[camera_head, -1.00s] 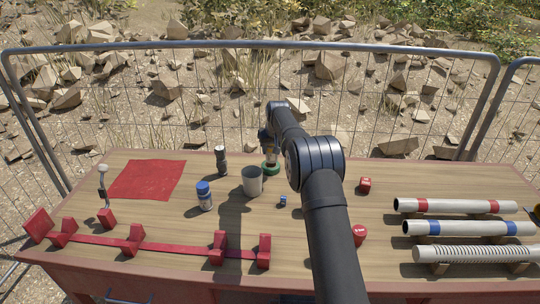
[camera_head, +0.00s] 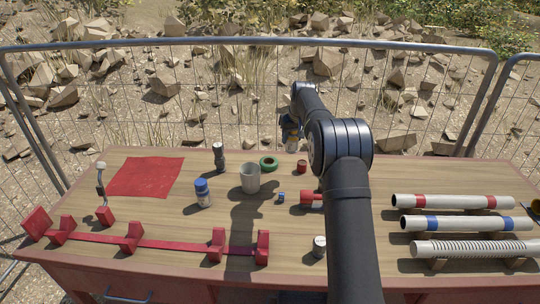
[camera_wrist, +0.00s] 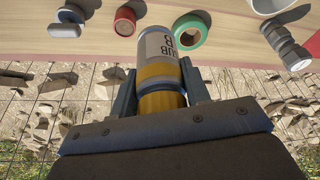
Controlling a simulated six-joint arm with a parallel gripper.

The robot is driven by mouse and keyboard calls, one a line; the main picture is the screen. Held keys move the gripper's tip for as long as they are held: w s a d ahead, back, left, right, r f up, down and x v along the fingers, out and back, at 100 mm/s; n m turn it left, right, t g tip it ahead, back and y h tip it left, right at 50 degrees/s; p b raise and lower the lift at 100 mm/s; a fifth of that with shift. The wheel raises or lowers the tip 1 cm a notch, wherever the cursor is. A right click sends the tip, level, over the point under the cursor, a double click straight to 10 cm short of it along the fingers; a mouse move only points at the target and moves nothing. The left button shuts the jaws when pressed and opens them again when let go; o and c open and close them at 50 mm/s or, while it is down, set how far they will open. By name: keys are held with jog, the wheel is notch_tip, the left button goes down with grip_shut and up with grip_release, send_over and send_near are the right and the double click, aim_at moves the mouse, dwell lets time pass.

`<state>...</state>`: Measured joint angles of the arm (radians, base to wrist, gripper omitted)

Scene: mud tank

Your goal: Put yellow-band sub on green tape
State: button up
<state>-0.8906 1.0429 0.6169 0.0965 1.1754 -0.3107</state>
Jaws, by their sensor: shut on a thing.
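My gripper (camera_wrist: 158,88) is shut on the yellow-band sub (camera_wrist: 157,50), a cylinder with a pale "SUB" label, a blue-grey edge and a yellow band. One finger is on each side of it. In the head view my gripper (camera_head: 290,134) hangs above and beyond the far edge of the table, and the held sub is hard to make out there. The green tape (camera_head: 268,163) is a ring lying flat near the far edge of the table, with its hole empty. It also shows in the wrist view (camera_wrist: 190,32), apart from the sub.
A grey cup (camera_head: 250,178), a blue-capped bottle (camera_head: 202,193) and a dark-and-grey cylinder (camera_head: 219,157) stand left of the tape. A small red can (camera_head: 302,166) stands to its right. Pipes (camera_head: 455,203) lie at right. A red mat (camera_head: 145,177) lies at left.

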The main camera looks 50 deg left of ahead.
jog(key=shift+s+a+f, duration=0.7)
jog(key=shift+a+f, duration=0.75)
jog(key=shift+f, duration=0.15)
jog(key=shift+s+a+f, duration=0.7)
jog(key=shift+a+f, duration=0.75)
jog(key=shift+f, duration=0.15)
jog(key=shift+s+a+f, duration=0.7)
jog(key=shift+a+f, duration=0.75)
jog(key=shift+f, duration=0.15)
jog(key=shift+f, duration=0.1)
jog(key=o, duration=1.4)
jog(key=shift+f, duration=0.1)
jog(key=v, duration=1.2)
